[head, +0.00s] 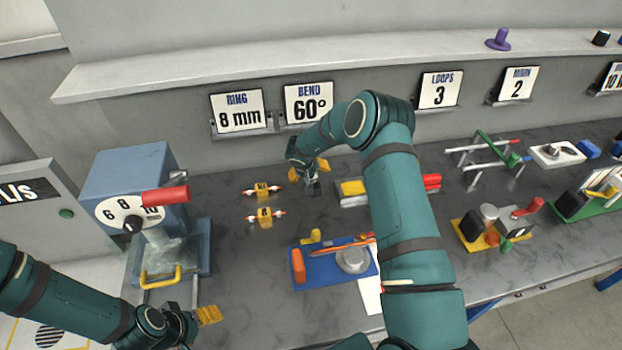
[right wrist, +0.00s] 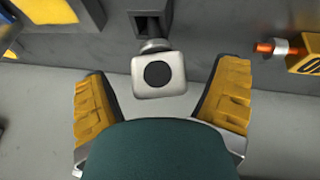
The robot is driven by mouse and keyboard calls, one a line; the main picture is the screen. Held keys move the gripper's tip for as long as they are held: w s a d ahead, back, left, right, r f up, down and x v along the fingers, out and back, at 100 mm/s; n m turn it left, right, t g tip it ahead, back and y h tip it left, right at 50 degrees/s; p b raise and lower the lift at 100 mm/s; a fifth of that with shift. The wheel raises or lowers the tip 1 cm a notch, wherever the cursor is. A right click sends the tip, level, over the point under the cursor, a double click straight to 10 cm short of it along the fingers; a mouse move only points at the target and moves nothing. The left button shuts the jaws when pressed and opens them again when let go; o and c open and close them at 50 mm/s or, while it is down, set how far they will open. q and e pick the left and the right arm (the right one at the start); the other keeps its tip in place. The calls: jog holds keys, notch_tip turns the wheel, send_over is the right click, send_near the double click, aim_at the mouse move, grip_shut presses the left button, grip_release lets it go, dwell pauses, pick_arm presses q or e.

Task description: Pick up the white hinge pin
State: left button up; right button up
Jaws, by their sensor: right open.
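A white, rounded square head with a black dot, which looks like the white hinge pin (right wrist: 146,87), shows in the right wrist view. A short grey neck runs from it toward a dark square opening (right wrist: 148,24). My right gripper (right wrist: 163,85) is open, with one yellow finger on each side of the head and a gap to both. In the head view my right gripper (head: 308,171) is over the back middle of the bench, and its wrist partly hides the spot. My left gripper (head: 208,315) is low at the left, away from the pin; its opening is unclear.
Two small yellow parts with orange-and-white ends (head: 263,189) lie left of my right gripper. A blue tray (head: 322,275) with tools stands in front. A blue machine with a dial (head: 130,180) is at the left. A shelf (head: 330,62) runs along the wall.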

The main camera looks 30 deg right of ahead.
jog(key=shift+d+f, duration=0.1)
jog(key=shift+f, duration=0.1)
jog(key=c, duration=1.3)
jog(key=shift+r, duration=0.2)
